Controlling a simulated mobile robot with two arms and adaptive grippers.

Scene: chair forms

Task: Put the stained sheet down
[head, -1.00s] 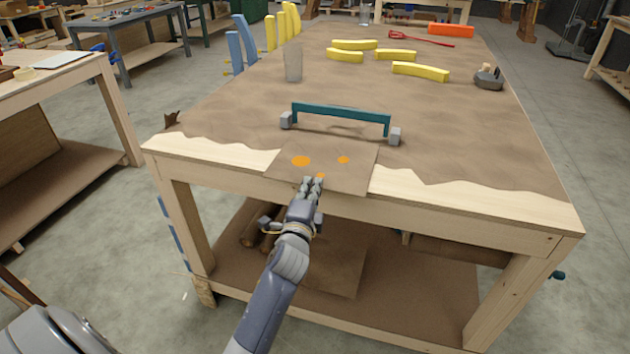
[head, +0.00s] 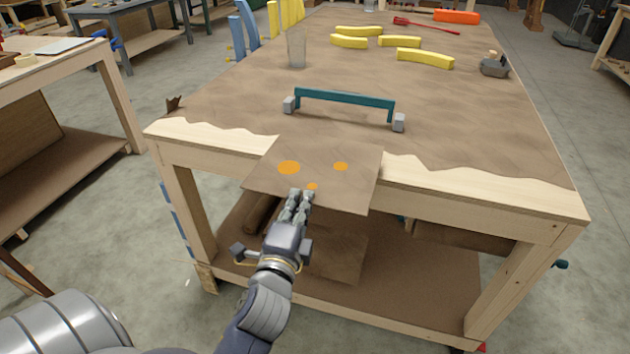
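The stained sheet (head: 352,190) is a thin brown square with several orange spots. It is at the near edge of the workbench (head: 480,185), its near part sticking out past the edge. I cannot tell whether its far part touches the top. My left gripper (head: 300,195) is at the sheet's near edge, fingers together on it, and appears to hold it. The fingers hide part of that edge. My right gripper is not in view.
A teal bar clamp (head: 345,99) lies just behind the sheet. A clear cup (head: 297,50), yellow curved pieces (head: 425,58), a small hand plane (head: 494,66) and a red tool (head: 425,25) are farther back. The middle of the top is mostly clear.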

